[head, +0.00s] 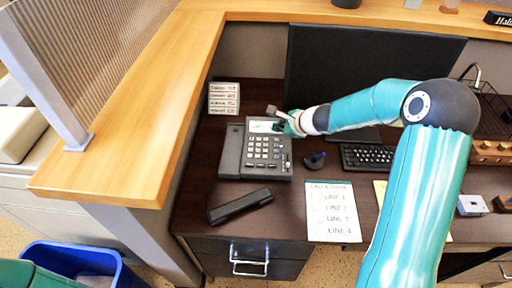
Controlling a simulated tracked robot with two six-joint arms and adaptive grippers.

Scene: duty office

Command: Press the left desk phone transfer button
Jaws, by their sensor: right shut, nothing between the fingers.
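A dark grey desk phone (230,152) with a lit display and light keys stands on the dark desk, left of the monitor. Its handset (240,205) lies off it on the desk, near the front edge. My right gripper (272,112) is shut and empty, at the phone's upper right corner beside the display. It covers part of that corner; I cannot tell whether it touches the phone. The transfer button cannot be told apart among the small keys. My left gripper is not in view.
A black monitor (340,70) stands behind my right arm. A wooden counter (130,120) bounds the left.

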